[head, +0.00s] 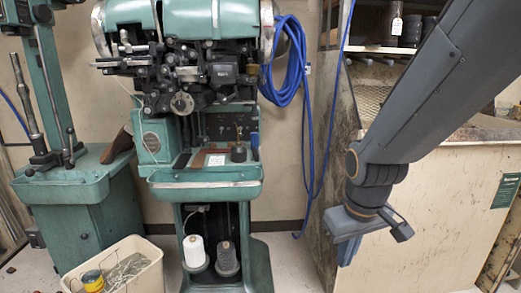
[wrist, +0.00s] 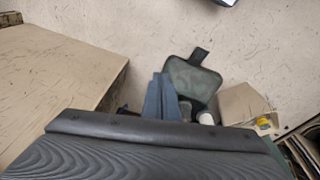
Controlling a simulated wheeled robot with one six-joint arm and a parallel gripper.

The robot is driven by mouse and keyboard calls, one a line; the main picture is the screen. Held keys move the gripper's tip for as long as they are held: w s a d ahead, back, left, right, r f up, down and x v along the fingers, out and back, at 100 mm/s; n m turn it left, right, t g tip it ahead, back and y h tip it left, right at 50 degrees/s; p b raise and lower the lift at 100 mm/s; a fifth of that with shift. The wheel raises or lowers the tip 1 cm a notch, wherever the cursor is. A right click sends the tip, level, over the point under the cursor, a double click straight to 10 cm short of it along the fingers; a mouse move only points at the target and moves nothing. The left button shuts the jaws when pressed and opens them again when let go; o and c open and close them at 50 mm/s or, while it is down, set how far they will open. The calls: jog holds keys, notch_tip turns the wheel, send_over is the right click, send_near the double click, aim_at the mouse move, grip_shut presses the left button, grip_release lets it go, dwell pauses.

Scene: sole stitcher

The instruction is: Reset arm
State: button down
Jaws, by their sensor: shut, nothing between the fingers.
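My arm reaches in from the upper right of the head view. My gripper (head: 347,252) hangs at its end, fingers pointing down, in front of the wooden cabinet side and to the right of the green sole stitcher (head: 205,180). The fingers are shut and empty, touching nothing that I can see. In the wrist view the closed gripper fingers (wrist: 161,92) stick up past the dark wrist housing. Part of the green machine (wrist: 193,82) shows just beyond them to the right.
A wooden cabinet (head: 440,200) stands close behind and right of my gripper. A blue hose (head: 290,80) hangs on the wall. A cream bin (head: 150,275) with wire and a yellow tin is on the floor at lower left. Open floor (head: 300,265) lies between machine and cabinet.

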jog(key=s+a+r+m+g+p, duration=0.1)
jog(key=s+a+r, duration=0.1)
jog(key=s, duration=0.3)
jog(key=s+a+r+m+g, duration=0.1)
jog(key=s+a+r, duration=0.1)
jog(key=s, duration=0.3)
jog(key=d+r+m+p, duration=0.1)
jog(key=d+r+p, duration=0.3)
jog(key=p, duration=0.7)
jog(key=shift+s+d+r, duration=0.15)
jog(key=shift+d+r, duration=0.15)
jog(key=shift+r, duration=0.2)
